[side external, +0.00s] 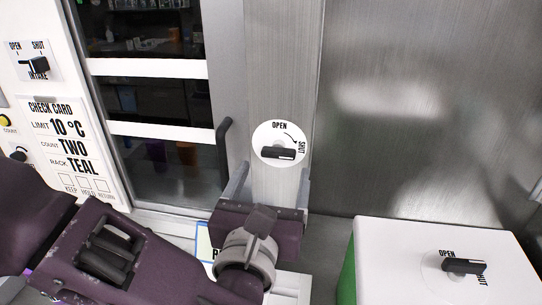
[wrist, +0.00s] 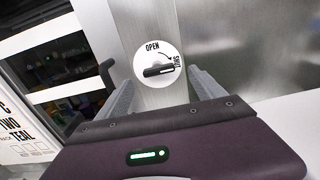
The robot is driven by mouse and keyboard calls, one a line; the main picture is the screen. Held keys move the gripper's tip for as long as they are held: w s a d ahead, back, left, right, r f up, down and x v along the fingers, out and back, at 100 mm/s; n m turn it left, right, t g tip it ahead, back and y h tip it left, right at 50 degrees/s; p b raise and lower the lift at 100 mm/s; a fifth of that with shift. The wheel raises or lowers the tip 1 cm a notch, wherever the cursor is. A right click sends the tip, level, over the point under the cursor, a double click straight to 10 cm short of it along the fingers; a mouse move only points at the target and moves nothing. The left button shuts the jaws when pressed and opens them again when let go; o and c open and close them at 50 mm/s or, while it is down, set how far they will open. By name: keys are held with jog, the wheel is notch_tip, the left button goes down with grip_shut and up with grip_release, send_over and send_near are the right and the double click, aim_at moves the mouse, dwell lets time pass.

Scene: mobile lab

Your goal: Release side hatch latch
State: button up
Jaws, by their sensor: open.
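A round white dial with a black latch handle (side external: 278,153) is on the metal post beside the glass door. The dial is marked OPEN at its top and SHUT at its right, with a curved arrow between. The handle lies nearly level, its pale-tipped end toward SHUT. In the wrist view the same latch handle (wrist: 158,71) shows ahead, between the fingertips. My gripper (side external: 275,168) is open and empty, its two grey fingers spread wide just below the dial. It also shows in the wrist view (wrist: 160,80). No finger visibly touches the handle.
A dark door handle (side external: 223,140) stands close left of my gripper. A white-topped box (side external: 400,245) at lower right carries another OPEN/SHUT handle (side external: 464,266). An intake switch (side external: 34,66) and a check card (side external: 63,140) are at left. The metal wall at right is bare.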

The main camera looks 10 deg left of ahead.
aim_at(277, 155)
jog(key=w, duration=0.6)
jog(key=shift+a, duration=0.1)
jog(key=c, duration=1.4)
